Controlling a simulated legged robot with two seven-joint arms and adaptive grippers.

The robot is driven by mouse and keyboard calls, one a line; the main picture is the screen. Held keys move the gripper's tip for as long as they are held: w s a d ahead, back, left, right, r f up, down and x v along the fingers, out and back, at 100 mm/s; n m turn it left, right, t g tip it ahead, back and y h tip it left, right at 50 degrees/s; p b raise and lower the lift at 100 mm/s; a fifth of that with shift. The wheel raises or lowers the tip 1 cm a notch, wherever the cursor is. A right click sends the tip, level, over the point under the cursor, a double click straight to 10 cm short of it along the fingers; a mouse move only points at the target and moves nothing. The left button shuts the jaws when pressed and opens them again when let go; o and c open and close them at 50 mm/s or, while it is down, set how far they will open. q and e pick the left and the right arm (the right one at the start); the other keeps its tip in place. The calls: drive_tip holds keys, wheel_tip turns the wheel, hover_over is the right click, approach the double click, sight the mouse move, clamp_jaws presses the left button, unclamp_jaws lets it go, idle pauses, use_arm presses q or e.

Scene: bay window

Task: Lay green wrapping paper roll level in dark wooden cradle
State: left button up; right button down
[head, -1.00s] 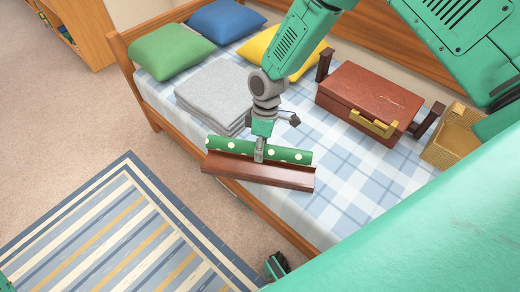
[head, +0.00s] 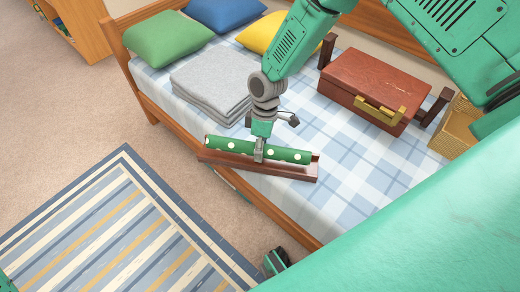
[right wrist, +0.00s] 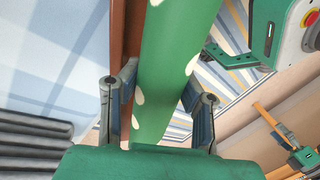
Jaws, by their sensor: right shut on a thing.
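The green wrapping paper roll (head: 287,154) with white dots lies lengthwise along the dark wooden cradle (head: 240,168) at the near edge of the bed. Roll and cradle run nearly parallel. The cradle's front wall hides the roll's underside, so I cannot tell whether it touches the bottom. My right gripper (head: 260,150) comes down from above and is shut on the roll near its middle. In the right wrist view the roll (right wrist: 165,70) passes between the two fingers (right wrist: 158,110), with a strip of the cradle (right wrist: 132,35) beside it.
A folded grey blanket (head: 210,85) lies behind the cradle on the plaid bed (head: 310,110). A red-brown case (head: 375,85) and a wicker basket (head: 455,135) stand to the right. Pillows lie at the back left. A striped rug (head: 120,225) covers the near floor.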

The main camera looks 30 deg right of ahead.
drive_tip(key=shift+f+b, duration=0.35)
drive_tip(key=shift+f, duration=0.2)
unclamp_jaws()
drive_tip(key=shift+r, duration=0.15)
drive_tip(key=shift+r+p, duration=4.2)
drive_tip(key=shift+r, duration=0.7)
